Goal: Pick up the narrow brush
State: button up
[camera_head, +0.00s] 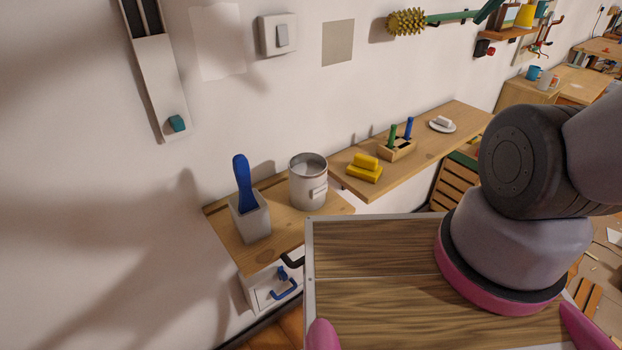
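A blue handle (244,184) stands upright in a light grey square holder (251,220) on the near wooden shelf at the left. A green handle (393,136) and a slimmer blue handle (408,128) stand in a small wooden block (397,150) on the longer shelf behind. Their lower ends are hidden in the holders.
A metal can (308,181) stands right of the grey holder. A yellow block-like object (365,168) and a white plate (442,125) sit on the longer shelf (450,140). A white drawer front with a blue handle (285,291) is below the near shelf (281,222). The wall rises directly behind.

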aim_at(248, 203)
jog(key=l+u, duration=0.1)
jog(key=u, duration=0.25)
jog(key=k+u, duration=0.15)
jog(key=u, duration=0.15)
